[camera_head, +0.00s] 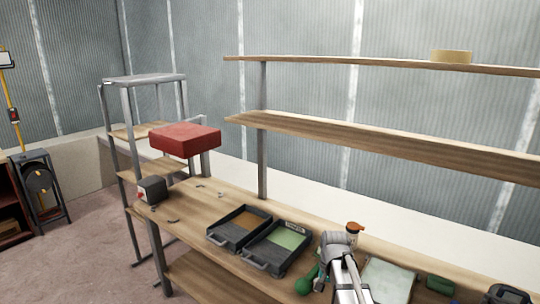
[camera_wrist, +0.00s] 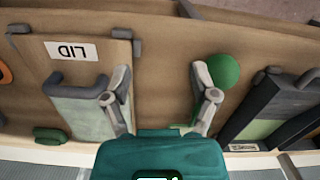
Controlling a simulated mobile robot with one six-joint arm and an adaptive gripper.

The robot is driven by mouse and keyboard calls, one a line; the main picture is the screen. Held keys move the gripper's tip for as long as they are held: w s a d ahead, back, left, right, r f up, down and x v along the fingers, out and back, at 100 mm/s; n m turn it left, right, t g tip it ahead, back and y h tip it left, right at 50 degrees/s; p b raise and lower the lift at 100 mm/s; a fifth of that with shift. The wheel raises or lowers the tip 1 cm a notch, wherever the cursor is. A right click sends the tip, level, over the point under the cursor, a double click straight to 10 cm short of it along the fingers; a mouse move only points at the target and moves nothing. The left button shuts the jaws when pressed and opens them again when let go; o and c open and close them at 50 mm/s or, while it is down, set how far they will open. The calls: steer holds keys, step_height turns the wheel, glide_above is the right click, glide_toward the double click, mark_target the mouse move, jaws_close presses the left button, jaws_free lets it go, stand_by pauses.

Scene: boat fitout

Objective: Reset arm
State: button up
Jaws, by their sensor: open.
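My gripper (camera_wrist: 160,82) is open in the wrist view, its two grey fingers spread apart above bare wooden bench top. Nothing is between the fingertips. A teal block (camera_wrist: 160,158) fills the bottom middle of that view; I cannot tell whether it is part of my gripper. A green rounded thing (camera_wrist: 223,71) lies just beside the right finger.
Two black trays, one with a brown inside (camera_head: 240,228) and one with a green inside (camera_head: 278,246), sit on the bench (camera_head: 185,222). A red block (camera_head: 185,138) stands at the back left. Wooden shelves (camera_head: 390,137) run above the bench, with a tan roll (camera_head: 452,57) on top.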

steer(key=s+f+n+b, duration=0.1)
steer(key=s+n, duration=0.4)
steer(key=s, duration=0.6)
steer(key=shift+s+a+f+t+h, duration=0.3)
steer(key=shift+s+a+f+t, duration=0.05)
steer(key=shift+a+t, duration=0.05)
